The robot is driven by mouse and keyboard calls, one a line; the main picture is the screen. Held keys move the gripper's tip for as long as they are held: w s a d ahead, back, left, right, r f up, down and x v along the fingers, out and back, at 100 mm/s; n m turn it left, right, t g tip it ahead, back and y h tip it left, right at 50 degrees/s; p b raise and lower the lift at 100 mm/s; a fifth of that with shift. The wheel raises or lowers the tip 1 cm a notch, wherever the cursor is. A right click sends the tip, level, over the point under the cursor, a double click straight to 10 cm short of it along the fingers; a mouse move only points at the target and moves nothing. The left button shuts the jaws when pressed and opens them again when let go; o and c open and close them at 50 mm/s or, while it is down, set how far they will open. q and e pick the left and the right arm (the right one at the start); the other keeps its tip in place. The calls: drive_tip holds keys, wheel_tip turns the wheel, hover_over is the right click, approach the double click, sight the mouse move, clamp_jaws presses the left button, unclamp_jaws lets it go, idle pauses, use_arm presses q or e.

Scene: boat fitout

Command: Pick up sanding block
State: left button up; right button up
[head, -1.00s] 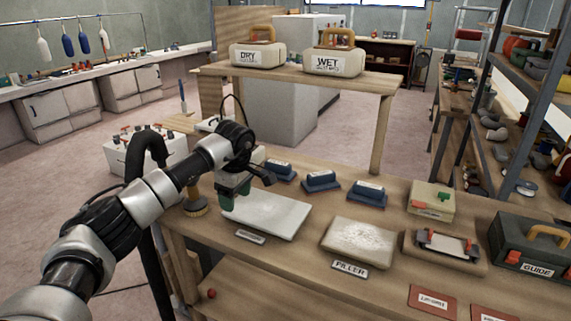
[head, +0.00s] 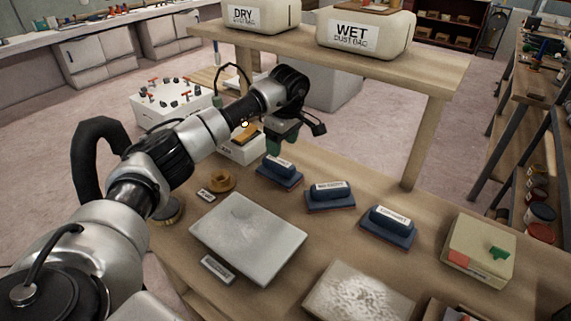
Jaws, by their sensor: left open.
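Three blue sanding blocks with white labels stand apart in a slanting row on the wooden bench: a left block (head: 279,172), a middle block (head: 330,196) and a right block (head: 388,227). The labels are too small to read surely. My left gripper (head: 283,143) is open and empty, with green fingertips, just above and behind the left block. I cannot tell whether it touches anything. My right gripper is out of view.
A pale flat panel (head: 249,237) and a white textured panel (head: 358,297) lie in front of the blocks. A beige box (head: 479,249) stands at right. A raised shelf (head: 430,70) carries the DRY bin (head: 262,15) and WET bin (head: 366,33); its post stands behind the right block.

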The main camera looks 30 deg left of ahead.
sight(279, 161)
use_arm(q)
drive_tip(key=shift+s+a+f, duration=0.1)
drive_tip(key=shift+s+f, duration=0.25)
drive_tip(key=shift+f, duration=0.45)
drive_tip(key=f, duration=0.1)
drive_tip(key=f+p, duration=0.1)
drive_tip(key=f, duration=0.3)
drive_tip(key=shift+a, duration=0.3)
drive_tip(key=shift+w+r, duration=0.1)
drive_tip(key=c, duration=1.1)
